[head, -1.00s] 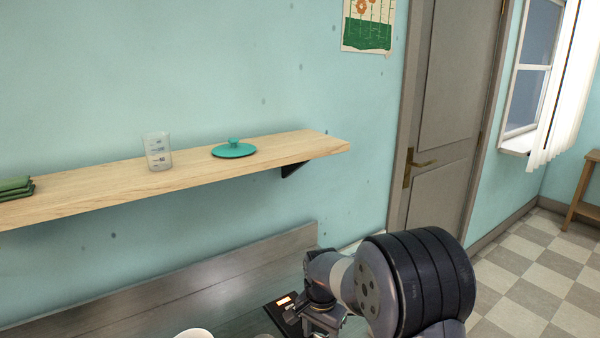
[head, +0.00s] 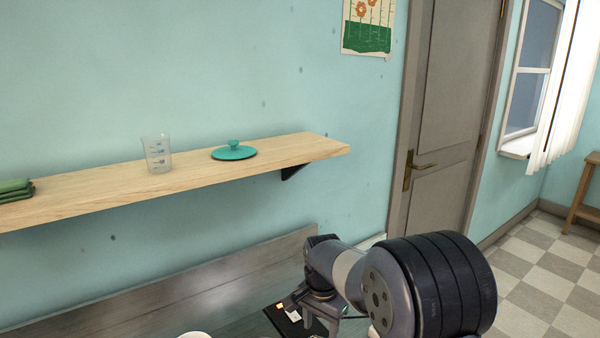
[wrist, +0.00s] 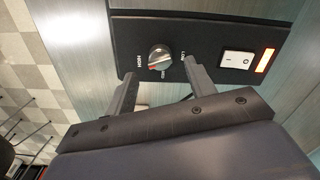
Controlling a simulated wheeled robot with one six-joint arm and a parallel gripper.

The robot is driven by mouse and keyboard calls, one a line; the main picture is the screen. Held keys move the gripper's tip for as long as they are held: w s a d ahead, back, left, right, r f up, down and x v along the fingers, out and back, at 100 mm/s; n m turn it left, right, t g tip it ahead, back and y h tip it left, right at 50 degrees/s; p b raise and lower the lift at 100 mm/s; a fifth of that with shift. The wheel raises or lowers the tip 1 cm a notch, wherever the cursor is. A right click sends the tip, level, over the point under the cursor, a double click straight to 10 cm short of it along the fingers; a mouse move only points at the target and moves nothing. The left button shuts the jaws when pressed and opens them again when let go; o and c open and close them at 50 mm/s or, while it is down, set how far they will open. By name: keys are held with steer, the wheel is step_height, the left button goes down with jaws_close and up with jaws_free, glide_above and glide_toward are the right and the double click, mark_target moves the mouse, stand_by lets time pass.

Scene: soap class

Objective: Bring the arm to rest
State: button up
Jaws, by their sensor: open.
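My gripper (head: 322,312) is low in the head view, at the counter below the shelf, with my arm's dark rounded link in front at the right. In the wrist view my gripper (wrist: 162,78) has its two fingers spread apart with nothing between them. The fingers point toward a black control panel (wrist: 205,38) with a grey knob (wrist: 159,57) marked HIGH and LOW. A white rocker switch (wrist: 238,60) and a lit orange lamp sit right of the knob. Whether the fingertips touch the panel cannot be told.
A wooden shelf (head: 90,190) on the wall carries a clear measuring beaker (head: 157,154), a teal lid (head: 234,152) and folded green cloths (head: 15,189). A white round vessel (head: 194,335) shows at the bottom edge. A door and open checkered floor lie to the right.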

mark_target(320, 337)
step_height(320, 337, down, 4)
steer(key=shift+r, duration=0.15)
steer(key=shift+f+n, duration=0.2)
steer(key=shift+n, duration=0.1)
steer(key=n, duration=0.6)
steer(key=shift+p, duration=0.35)
steer(key=n, duration=0.6)
steer(key=shift+p, duration=0.4)
steer(key=n+p, duration=0.1)
steer(key=n, duration=0.5)
steer(key=shift+r, duration=0.1)
steer(key=n+p, duration=0.2)
steer(key=n, duration=0.3)
steer(key=shift+n, duration=0.3)
